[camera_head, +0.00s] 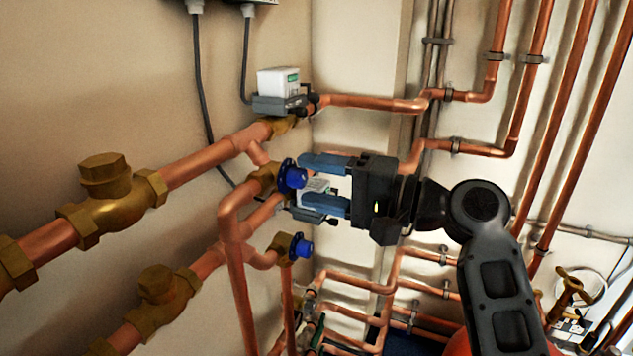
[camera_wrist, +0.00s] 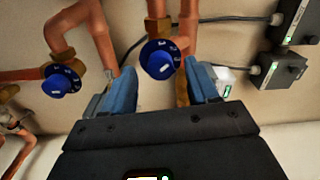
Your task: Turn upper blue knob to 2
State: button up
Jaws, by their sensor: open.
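The upper blue knob (camera_head: 293,177) sits on a brass valve at the end of a copper pipe. It also shows in the wrist view (camera_wrist: 158,60), with white marks around its dial that are too small to read. My gripper (camera_head: 307,182) points left at this knob with blue fingers apart, one above and one below it in the head view. In the wrist view my gripper (camera_wrist: 160,72) has the knob centred between its fingertips, with gaps on both sides. The lower blue knob (camera_head: 301,246) is below and clear of the fingers; the wrist view shows it at left (camera_wrist: 62,80).
A white actuator box (camera_head: 278,82) is mounted above on the upper pipe. Another white box (camera_head: 313,190) is partly hidden behind my fingers. Large brass valves (camera_head: 112,195) lie left along the copper pipes. Vertical copper pipes (camera_head: 522,90) stand at right.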

jog(key=v, duration=0.7)
jog(key=shift+d+b, duration=0.15)
jog(key=shift+b, duration=0.2)
jog(key=s+d+f+m+t+h, duration=0.2)
jog(key=s+f+t+h, duration=0.1)
jog(key=f, duration=0.6)
jog(key=s+d+f+m+t+h, duration=0.2)
jog(key=f+h, duration=0.1)
jog(key=f, duration=0.5)
jog(key=s+d+f+m+t+h, duration=0.1)
jog(key=s+d+f+h, duration=0.2)
jog(key=s+f, duration=0.2)
jog(key=s+d+f+t+h, duration=0.1)
jog(key=s+d+f+h, duration=0.1)
jog(key=s+d+f, duration=0.3)
jog(key=s+d+n+h, duration=0.1)
jog(key=s+d+h, duration=0.1)
jog(key=s, duration=0.6)
jog(key=s+d+n+h, duration=0.1)
jog(key=s+d+h, duration=0.15)
jog(key=s, duration=0.45)
jog(key=s+r+n+t+h, duration=0.1)
jog(key=s+r+n, duration=0.4)
jog(key=s, duration=0.8)
notch_tip(320, 180, up, 3)
jog(key=shift+s+d+n+t, duration=0.3)
jog(key=shift+d+n, duration=0.1)
jog(key=shift+d, duration=0.05)
